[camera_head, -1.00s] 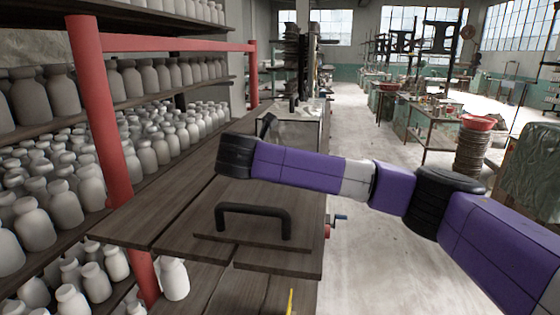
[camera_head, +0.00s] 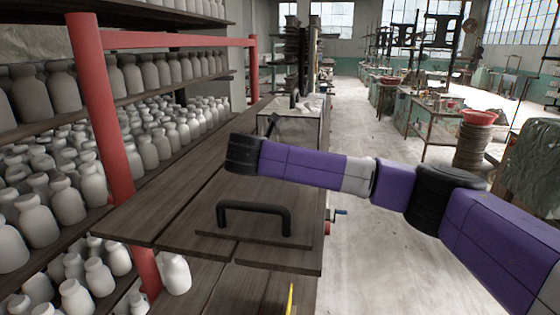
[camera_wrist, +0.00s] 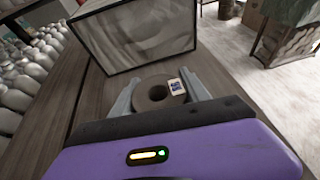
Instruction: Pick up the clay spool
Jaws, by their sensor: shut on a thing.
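The clay spool (camera_wrist: 143,101) is a grey-brown ring with a dark central hole, seen in the wrist view. My gripper (camera_wrist: 159,91) has one pale finger on its left side and one on its right, shut on it. A small blue-and-white label or card (camera_wrist: 176,87) shows at the spool's right side; I cannot tell whether it is fixed to it. Whether the spool touches the wooden bench is unclear. In the head view the spool is hidden behind my wrist.
A glass-sided case (camera_wrist: 135,35) stands just beyond the spool; it also shows in the head view (camera_head: 290,127). A black handle (camera_head: 253,211) rises from the wooden bench (camera_head: 165,215). Shelves of pale bottles (camera_head: 65,200) and a red post (camera_head: 98,110) line the left. Open floor lies right.

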